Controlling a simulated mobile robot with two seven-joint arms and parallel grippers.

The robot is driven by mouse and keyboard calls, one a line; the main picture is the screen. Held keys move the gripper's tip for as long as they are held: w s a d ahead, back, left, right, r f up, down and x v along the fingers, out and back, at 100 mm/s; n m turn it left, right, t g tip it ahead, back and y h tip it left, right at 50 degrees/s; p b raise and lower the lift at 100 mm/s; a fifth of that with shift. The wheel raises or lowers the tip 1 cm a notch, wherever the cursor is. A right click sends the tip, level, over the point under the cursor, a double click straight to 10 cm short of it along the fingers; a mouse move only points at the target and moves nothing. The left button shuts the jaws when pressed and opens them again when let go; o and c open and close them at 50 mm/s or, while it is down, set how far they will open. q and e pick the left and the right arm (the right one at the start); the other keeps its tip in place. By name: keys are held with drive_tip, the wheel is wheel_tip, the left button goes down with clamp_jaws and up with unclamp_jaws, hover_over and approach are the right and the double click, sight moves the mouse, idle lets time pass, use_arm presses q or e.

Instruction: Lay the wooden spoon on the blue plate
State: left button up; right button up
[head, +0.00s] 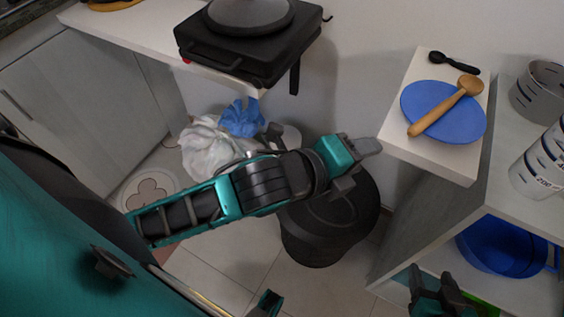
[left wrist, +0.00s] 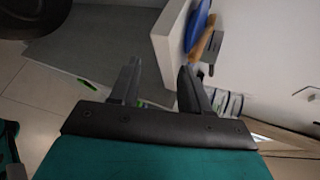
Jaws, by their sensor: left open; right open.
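The wooden spoon (head: 447,105) lies diagonally across the blue plate (head: 462,128) in the head view. Its bowl is toward the upper right and its handle end is at the plate's lower left rim. The plate sits on a white raised surface (head: 428,164). My left gripper (head: 366,150) is open and empty, apart from the spoon and left of the white surface. In the left wrist view its two fingers (left wrist: 158,82) are spread, with the plate (left wrist: 198,22) and part of the spoon (left wrist: 203,42) beyond them. My right gripper (head: 440,294) is open at the bottom right.
A small black spoon (head: 455,63) lies behind the plate. Metal and white containers (head: 540,165) stand at the right, with a blue bowl (head: 505,247) on the shelf below. A black bin (head: 325,225) stands under my left arm. A black appliance (head: 245,50) is on the back counter.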

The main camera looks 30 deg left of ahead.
use_arm(q)
drive_tip(key=s+a+f+n+y, duration=0.1)
drive_tip(key=s+a+f+n, duration=0.2)
drive_tip(key=a+f+n, duration=0.2)
drive_tip(key=s+a+f+n+y, duration=0.2)
drive_tip(key=a+f+n, duration=0.4)
drive_tip(key=f+n, duration=0.6)
drive_tip(key=s+n, duration=0.1)
drive_tip(key=n, duration=0.4)
drive_tip(key=shift+n+g+y, duration=0.3)
use_arm(e)
drive_tip(key=shift+a+r, duration=0.1)
use_arm(q)
drive_tip(key=shift+s, duration=0.1)
use_arm(e)
drive_tip(key=shift+r, duration=0.1)
use_arm(q)
drive_tip(key=r+p, duration=0.1)
drive_tip(key=p, duration=0.2)
drive_tip(key=a+r+p, duration=0.1)
drive_tip(key=shift+s+a+r+y, duration=0.1)
drive_tip(key=shift+s+r+y, duration=0.2)
drive_tip(key=shift+s+r, duration=0.05)
use_arm(e)
drive_tip(key=shift+s+d+r, duration=0.15)
drive_tip(key=shift+d+r, duration=0.25)
drive_tip(key=shift+r, duration=0.25)
drive_tip(key=shift+s+d+r, duration=0.1)
drive_tip(key=shift+d+r, duration=0.3)
drive_tip(key=shift+r, duration=0.2)
